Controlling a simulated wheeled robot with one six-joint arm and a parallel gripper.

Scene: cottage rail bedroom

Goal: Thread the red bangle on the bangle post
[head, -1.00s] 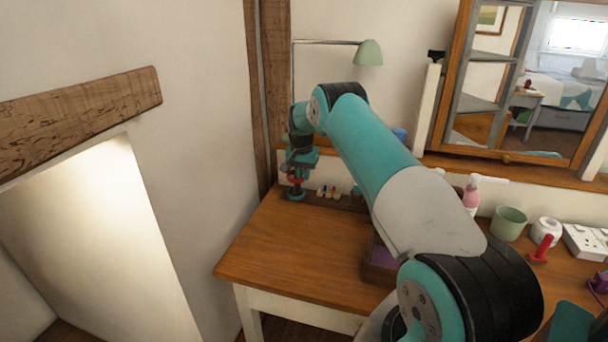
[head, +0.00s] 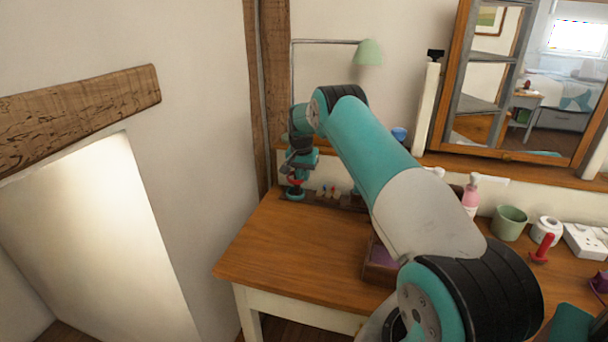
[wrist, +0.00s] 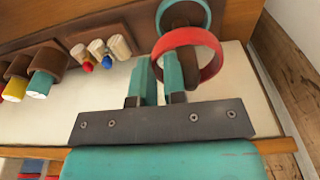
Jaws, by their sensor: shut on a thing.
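The red bangle (wrist: 216,62) is gripped at its left rim between the two teal fingers of my gripper (wrist: 160,78) in the wrist view. The right finger shows inside the ring. A teal round piece with a dark centre (wrist: 184,8), seemingly the bangle post, stands just beyond the bangle and overlaps its far rim in the picture. I cannot tell whether the bangle is around the post or only in front of it. In the head view the bangle (head: 295,182) shows small below my wrist, just above the teal base (head: 294,193) at the desk's back left corner.
A brown rack with several coloured pegs (head: 328,192) stands right of the post. A thin lamp with a green shade (head: 368,52) rises behind. A purple-lined tray (head: 380,272), a pink bottle (head: 471,198) and a green cup (head: 509,223) are further right. The desk's left front (head: 270,250) is clear.

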